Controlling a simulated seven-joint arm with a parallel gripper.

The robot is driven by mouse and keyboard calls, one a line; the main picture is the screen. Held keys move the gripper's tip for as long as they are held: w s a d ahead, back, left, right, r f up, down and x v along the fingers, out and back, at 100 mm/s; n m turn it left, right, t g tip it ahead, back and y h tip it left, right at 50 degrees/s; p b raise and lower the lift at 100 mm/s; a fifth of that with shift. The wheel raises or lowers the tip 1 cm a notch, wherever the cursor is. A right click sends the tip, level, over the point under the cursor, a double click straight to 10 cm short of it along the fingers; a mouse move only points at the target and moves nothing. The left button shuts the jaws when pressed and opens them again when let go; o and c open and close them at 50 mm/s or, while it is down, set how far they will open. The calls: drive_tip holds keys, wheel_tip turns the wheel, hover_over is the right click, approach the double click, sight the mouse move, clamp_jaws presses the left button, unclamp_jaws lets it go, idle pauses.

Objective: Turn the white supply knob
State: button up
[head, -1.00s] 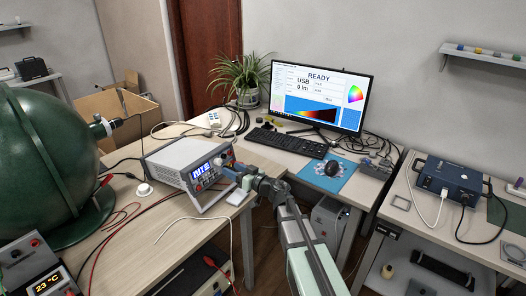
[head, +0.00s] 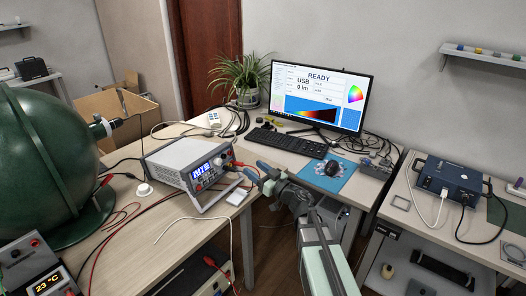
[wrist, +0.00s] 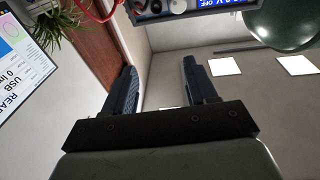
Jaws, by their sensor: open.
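The power supply (head: 175,155) is a light box with a lit blue display, standing on the left desk. In the wrist view its front panel (wrist: 210,6) shows upside down at the top edge, with a whitish round knob (wrist: 178,6) partly cut off by the frame.
Red and dark leads run from the panel's right side close to my fingers. A green sphere (head: 45,165) stands at the left. A monitor (head: 320,97) and keyboard (head: 287,141) stand behind.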

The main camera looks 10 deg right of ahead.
drive_tip(key=w+d+r+m+t+h, duration=0.2)
drive_tip(key=w+d+r+m+t, duration=0.1)
drive_tip(key=w+r+m+t, duration=0.1)
drive_tip(key=shift+w+r+m+t+h, duration=0.3)
drive_tip(key=shift+w+m+t, duration=0.1)
drive_tip(key=shift+w+t, duration=0.4)
drive_tip(key=shift+c, duration=0.4)
idle(1.4)
